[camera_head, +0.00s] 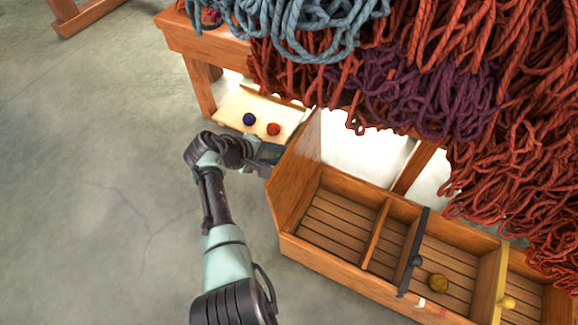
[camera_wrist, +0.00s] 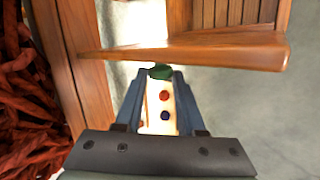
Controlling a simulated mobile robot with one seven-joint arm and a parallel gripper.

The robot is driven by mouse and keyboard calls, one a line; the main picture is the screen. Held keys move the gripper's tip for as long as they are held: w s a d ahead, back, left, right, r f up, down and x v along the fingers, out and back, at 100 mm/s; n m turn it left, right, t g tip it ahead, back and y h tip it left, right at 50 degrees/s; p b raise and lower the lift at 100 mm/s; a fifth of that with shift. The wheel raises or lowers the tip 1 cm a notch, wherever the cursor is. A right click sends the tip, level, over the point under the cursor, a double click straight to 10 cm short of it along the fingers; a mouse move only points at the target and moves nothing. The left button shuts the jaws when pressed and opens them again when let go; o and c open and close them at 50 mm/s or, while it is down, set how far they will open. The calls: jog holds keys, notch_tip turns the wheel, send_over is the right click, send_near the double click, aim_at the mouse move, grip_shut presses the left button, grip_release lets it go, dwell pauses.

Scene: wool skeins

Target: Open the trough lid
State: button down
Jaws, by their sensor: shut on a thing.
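The wooden trough (camera_head: 330,258) stands on the floor at the lower right. A wooden panel, apparently its lid (camera_head: 297,155), stands raised at the trough's left end, and the slatted compartment beside it is uncovered. In the wrist view the lid (camera_wrist: 190,55) shows nearly edge-on across the top. My gripper (camera_head: 268,158) is at the outer left face of this panel. In the wrist view my gripper (camera_wrist: 160,78) is shut on a small green knob (camera_wrist: 160,71) next to the panel. The knob is hidden in the head view.
A black divider (camera_head: 417,240) and a yellow divider (camera_head: 489,285) cross the trough. A pale board (camera_head: 235,118) holds a blue ball (camera_head: 250,119) and a red ball (camera_head: 274,129). Wool skeins (camera_head: 430,95) hang above.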

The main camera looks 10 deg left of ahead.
jog(key=shift+w+a+f+b, duration=0.2)
jog(key=shift+a+f+b, duration=0.25)
jog(key=shift+a, duration=0.2)
jog(key=shift+w+a+f+b, duration=0.15)
jog(key=shift+a+f+b, duration=0.2)
jog(key=shift+a+b, duration=0.25)
jog(key=c, duration=0.5)
grip_release()
jog(key=shift+r, duration=0.1)
jog(key=shift+r, duration=0.1)
jog(key=p+v, duration=0.8)
jog(key=v, duration=0.4)
jog(key=shift+s+a+r, duration=0.2)
jog(key=shift+a+r, duration=0.05)
